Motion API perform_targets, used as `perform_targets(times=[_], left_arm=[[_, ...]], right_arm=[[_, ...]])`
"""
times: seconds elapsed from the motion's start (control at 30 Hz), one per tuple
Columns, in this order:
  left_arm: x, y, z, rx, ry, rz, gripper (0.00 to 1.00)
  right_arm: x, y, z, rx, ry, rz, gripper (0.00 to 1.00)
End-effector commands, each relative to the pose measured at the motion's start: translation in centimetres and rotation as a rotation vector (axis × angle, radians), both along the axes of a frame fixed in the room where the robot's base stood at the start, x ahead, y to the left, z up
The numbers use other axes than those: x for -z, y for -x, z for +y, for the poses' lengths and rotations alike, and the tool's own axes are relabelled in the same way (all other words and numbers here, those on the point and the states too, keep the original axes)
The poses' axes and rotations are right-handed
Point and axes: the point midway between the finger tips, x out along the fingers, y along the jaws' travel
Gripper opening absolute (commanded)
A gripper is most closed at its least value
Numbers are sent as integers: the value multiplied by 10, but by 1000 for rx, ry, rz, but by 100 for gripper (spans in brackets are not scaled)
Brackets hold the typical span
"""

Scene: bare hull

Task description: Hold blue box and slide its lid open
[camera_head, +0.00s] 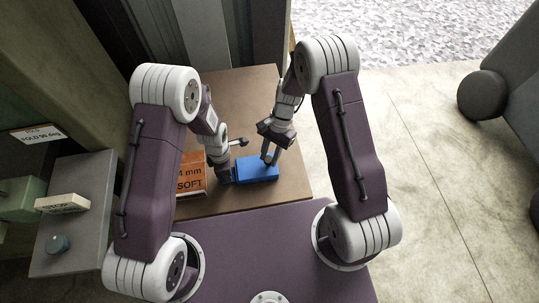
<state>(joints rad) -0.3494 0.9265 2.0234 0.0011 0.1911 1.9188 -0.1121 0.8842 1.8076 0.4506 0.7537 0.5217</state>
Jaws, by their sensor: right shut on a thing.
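The blue box (257,172) lies on the brown table (240,103), in the middle of the view. My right gripper (270,157) reaches down from above onto the box's top near its far side and is shut on a part of it; its fingertips partly cover what they grip. My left gripper (232,160) is at the left end of the box, its fingers beside or around that end. Its jaw gap is too small to judge. I cannot tell the lid from the body of the box at this size.
An orange block with printed lettering (191,180) stands on the table just left of the box. The table's far part is clear.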

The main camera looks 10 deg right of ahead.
Motion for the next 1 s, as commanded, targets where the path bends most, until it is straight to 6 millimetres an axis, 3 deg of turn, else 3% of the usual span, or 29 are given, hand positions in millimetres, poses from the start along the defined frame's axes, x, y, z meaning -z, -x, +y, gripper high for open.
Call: perform_targets(times=[0.83, 1.0], left_arm=[[0, 0, 0, -1, 0, 1, 0], [0, 0, 0, -1, 0, 1, 0]], right_arm=[[-1, 0, 0, 0, -1, 1, 0], [-1, -1, -25, 6, -2, 2, 0]])
